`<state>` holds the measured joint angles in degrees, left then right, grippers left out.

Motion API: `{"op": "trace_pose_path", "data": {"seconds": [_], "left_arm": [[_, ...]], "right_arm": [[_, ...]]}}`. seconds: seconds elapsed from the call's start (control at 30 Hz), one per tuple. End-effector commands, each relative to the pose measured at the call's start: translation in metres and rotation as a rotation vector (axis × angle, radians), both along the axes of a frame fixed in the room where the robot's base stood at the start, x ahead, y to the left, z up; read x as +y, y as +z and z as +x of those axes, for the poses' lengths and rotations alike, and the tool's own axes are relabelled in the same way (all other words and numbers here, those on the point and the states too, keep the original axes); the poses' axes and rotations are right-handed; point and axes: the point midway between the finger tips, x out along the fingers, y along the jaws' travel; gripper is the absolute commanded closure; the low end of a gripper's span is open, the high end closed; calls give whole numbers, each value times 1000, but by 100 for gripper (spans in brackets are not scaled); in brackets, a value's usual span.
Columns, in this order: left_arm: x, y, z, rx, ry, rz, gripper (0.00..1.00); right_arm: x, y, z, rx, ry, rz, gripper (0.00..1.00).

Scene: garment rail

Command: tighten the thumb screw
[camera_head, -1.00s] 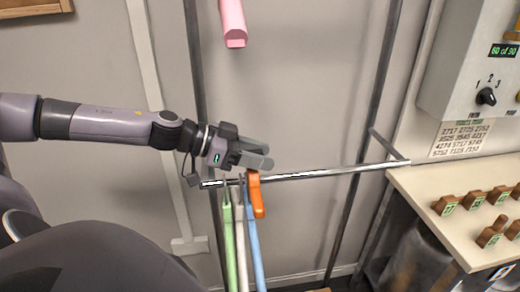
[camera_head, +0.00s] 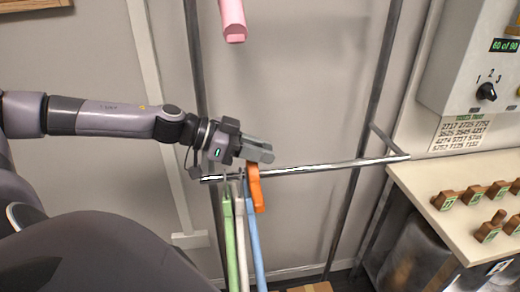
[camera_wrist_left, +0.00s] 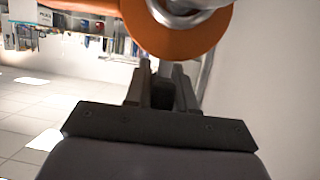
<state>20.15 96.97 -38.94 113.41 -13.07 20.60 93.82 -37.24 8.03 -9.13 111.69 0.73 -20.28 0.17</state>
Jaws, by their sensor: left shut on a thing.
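An orange clamp (camera_head: 255,190) sits on the metal rail (camera_head: 310,168) near its left end, with its orange body hanging below the bar. My left gripper (camera_head: 258,152) is just above the rail at the clamp's top. Its jaws are shut on the thumb screw, which the fingers mostly hide. In the left wrist view the gripper's fingers (camera_wrist_left: 166,88) are close together just under the large orange rounded part of the clamp (camera_wrist_left: 180,35). My right gripper is not in view.
A pink bar (camera_head: 233,20) hangs above. At right are a counter (camera_head: 425,190) with several wooden tagged blocks and a control box (camera_head: 470,60) reading "60 of 90".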

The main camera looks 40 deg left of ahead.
Motion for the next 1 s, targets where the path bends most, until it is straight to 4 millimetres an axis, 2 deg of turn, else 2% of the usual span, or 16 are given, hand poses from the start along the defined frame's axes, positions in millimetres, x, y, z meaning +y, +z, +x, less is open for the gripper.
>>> {"op": "trace_pose_path", "data": {"seconds": [0.27,1.0], "left_arm": [[-1,0,-1,-3,-180,-3,100],[-6,3,-9,-9,-840,-3,100]], "right_arm": [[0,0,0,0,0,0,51],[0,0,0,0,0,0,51]]}}
